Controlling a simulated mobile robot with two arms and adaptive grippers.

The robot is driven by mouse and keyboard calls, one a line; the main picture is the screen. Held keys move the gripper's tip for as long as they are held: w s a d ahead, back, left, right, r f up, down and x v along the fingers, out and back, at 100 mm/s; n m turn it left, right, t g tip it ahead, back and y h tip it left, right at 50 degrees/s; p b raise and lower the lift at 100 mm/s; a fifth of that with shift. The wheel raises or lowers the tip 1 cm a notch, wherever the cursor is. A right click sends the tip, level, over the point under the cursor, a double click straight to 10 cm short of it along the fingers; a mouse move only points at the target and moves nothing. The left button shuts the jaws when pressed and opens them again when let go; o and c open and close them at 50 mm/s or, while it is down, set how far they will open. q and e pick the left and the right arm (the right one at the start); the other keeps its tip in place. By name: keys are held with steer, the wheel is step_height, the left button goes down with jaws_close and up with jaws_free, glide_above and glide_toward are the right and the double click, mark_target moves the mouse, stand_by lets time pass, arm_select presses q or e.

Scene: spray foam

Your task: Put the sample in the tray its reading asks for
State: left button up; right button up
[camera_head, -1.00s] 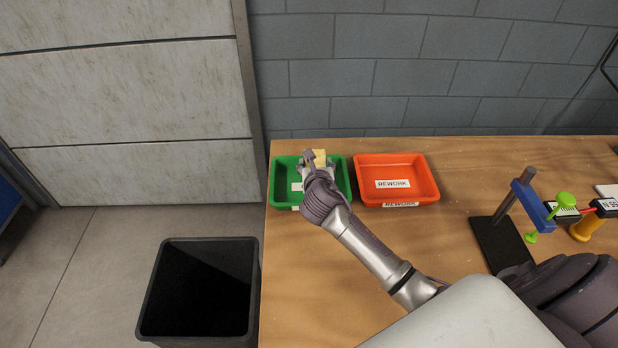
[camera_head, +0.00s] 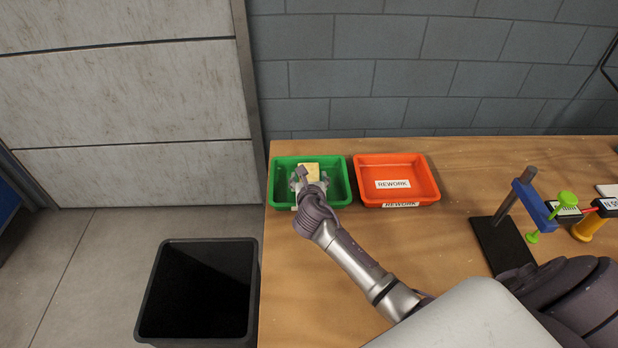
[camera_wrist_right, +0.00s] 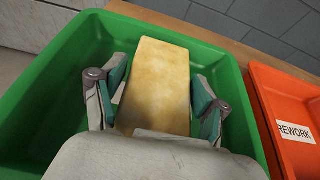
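The sample, a yellowish foam block (camera_head: 309,172), is in the green tray (camera_head: 344,186) at the table's back left. It also shows in the right wrist view (camera_wrist_right: 158,85), inside the green walls (camera_wrist_right: 45,98). My right gripper (camera_head: 311,182) is over the tray, with its fingers on either side of the block. In the right wrist view its finger pads (camera_wrist_right: 160,88) are spread and look slightly apart from the block. The block's near end is hidden by the gripper. An orange tray (camera_head: 428,180) labelled REWORK stands beside the green one. My left gripper is out of view.
A stand with a blue arm (camera_head: 533,205) and green knobs is at the right, near a yellow and black device (camera_head: 588,226). A black bin (camera_head: 160,290) is on the floor left of the table. The wall is close behind the trays.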

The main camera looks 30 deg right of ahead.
steer(key=shift+o, duration=0.5)
steer(key=shift+r, duration=0.25)
steer(key=v, duration=1.2)
steer(key=shift+f+p, duration=0.15)
steer(key=shift+p, duration=0.25)
